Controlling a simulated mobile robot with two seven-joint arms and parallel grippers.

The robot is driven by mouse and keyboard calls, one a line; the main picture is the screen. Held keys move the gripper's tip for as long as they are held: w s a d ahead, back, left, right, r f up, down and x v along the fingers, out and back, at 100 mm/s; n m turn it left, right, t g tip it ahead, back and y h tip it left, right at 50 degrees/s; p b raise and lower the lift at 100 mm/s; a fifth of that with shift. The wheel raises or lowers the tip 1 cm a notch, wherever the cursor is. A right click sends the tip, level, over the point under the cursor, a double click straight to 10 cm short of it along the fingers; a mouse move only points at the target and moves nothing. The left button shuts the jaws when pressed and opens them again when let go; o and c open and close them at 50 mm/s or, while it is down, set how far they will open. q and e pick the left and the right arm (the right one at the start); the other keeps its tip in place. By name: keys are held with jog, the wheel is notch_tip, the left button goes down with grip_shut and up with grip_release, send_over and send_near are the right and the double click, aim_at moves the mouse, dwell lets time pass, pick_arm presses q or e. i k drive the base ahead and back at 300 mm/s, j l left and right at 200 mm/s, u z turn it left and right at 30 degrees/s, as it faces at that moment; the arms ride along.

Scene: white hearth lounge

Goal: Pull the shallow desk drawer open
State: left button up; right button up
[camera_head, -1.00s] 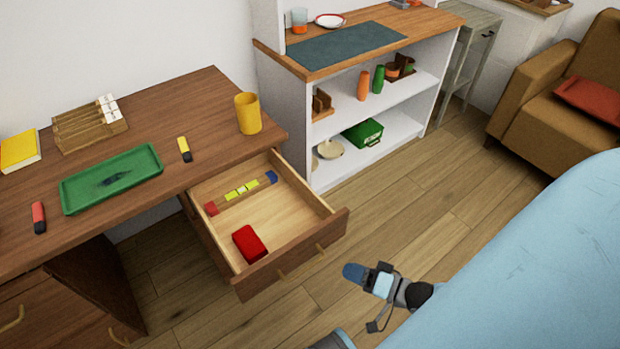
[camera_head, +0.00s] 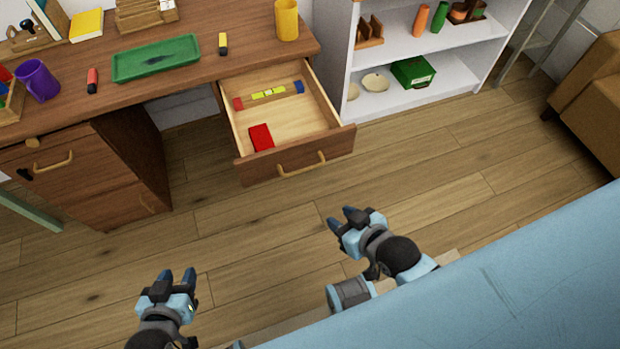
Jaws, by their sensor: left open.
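The shallow desk drawer (camera_head: 332,144) stands pulled out of the wooden desk (camera_head: 200,72), with its inside in view. Its brass-coloured bar handle (camera_head: 302,165) is on the front panel and nothing holds it. A red box (camera_head: 261,137) and a multicoloured strip (camera_head: 268,93) lie in the drawer. My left gripper (camera_head: 177,274) is open and empty over the floor, in front of the desk and well short of the drawer. My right gripper (camera_head: 342,218) is over the floor, in front of and below the drawer handle, apart from it. Its fingers are spread with nothing between them.
A green tray (camera_head: 157,58), a yellow cup (camera_head: 287,20) and a purple mug (camera_head: 38,80) stand on the desk. A white shelf unit (camera_head: 392,100) is right of the drawer. An armchair (camera_head: 597,100) is at the right edge. The wooden floor between is clear.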

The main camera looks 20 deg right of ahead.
aim_at(307, 132)
jog(key=k+u, duration=0.2)
jog(key=k, duration=0.25)
jog(key=k+j+u, duration=0.25)
jog(key=k, duration=0.2)
jog(key=l, duration=0.1)
